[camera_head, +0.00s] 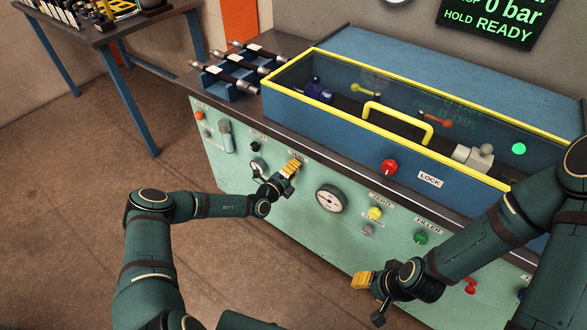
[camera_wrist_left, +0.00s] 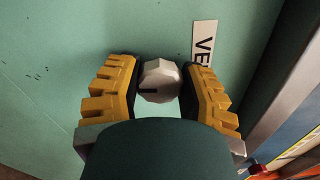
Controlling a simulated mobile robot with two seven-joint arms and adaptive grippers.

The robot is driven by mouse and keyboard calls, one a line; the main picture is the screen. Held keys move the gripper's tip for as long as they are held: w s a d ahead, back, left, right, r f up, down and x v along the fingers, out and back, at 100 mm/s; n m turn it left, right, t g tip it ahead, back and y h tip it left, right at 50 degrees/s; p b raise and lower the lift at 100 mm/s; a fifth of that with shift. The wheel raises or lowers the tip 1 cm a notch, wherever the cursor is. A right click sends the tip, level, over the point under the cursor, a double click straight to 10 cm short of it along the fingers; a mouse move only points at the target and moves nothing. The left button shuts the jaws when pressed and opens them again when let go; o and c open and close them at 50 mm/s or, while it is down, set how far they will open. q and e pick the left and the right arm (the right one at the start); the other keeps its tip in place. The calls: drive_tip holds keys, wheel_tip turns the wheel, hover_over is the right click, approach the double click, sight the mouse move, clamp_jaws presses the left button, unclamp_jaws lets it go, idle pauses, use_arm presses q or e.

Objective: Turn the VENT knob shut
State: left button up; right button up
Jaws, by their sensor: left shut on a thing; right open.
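The VENT knob (camera_wrist_left: 160,80) is a silver-grey faceted knob with a dark mark at its left, on the pale green panel in the left wrist view. In the head view my left gripper (camera_head: 291,168) is at the panel's upper edge and hides the knob. My right gripper (camera_head: 362,280) is open and empty in front of the panel's lower part.
A pressure gauge (camera_head: 330,198) sits right of my left gripper. A red knob (camera_head: 389,167), yellow button (camera_head: 375,213) and green button (camera_head: 421,238) are further right. A clear-lidded blue box with a yellow handle (camera_head: 398,116) stands on the bench.

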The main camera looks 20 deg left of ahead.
use_arm(q)
drive_tip(key=shift+w+a+r, duration=0.15)
drive_tip(key=shift+a+r, duration=0.1)
drive_tip(key=o, duration=1.1)
drive_tip(key=shift+o, duration=0.5)
drive_tip(key=shift+f, duration=0.15)
drive_tip(key=shift+d, duration=0.1)
drive_tip(key=v, duration=1.2)
